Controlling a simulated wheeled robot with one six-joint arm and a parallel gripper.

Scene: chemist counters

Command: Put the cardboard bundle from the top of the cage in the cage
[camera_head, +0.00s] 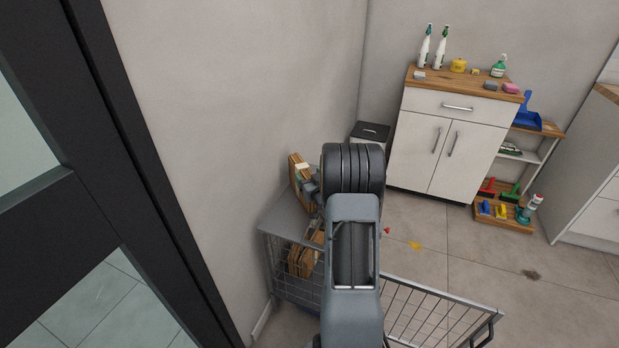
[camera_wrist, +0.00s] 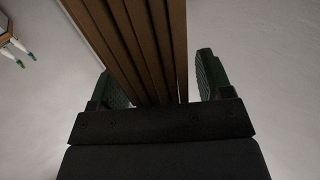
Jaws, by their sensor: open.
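The cardboard bundle (camera_head: 297,175), brown flat sheets with a pale band, stands tilted on top of the grey wire cage (camera_head: 283,212) by the wall. My gripper (camera_head: 314,188) is at the bundle's right side, partly hidden by my arm. In the wrist view, the bundle's layered sheets (camera_wrist: 135,45) reach between the two green-padded fingers of my gripper (camera_wrist: 160,85). The fingers are open, with a gap at the right finger; the left finger is close to the sheets. More brown cardboard (camera_head: 302,262) is inside the cage. The cage's wire door (camera_head: 440,312) is swung open to the right.
A dark-lidded bin (camera_head: 371,132) stands behind my arm. A white cabinet (camera_head: 445,150) with bottles and sponges on top is at the back right, beside a low shelf (camera_head: 505,212) of cleaning things. A dark door frame (camera_head: 130,130) is at left. Floor at right is mostly clear, with stains.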

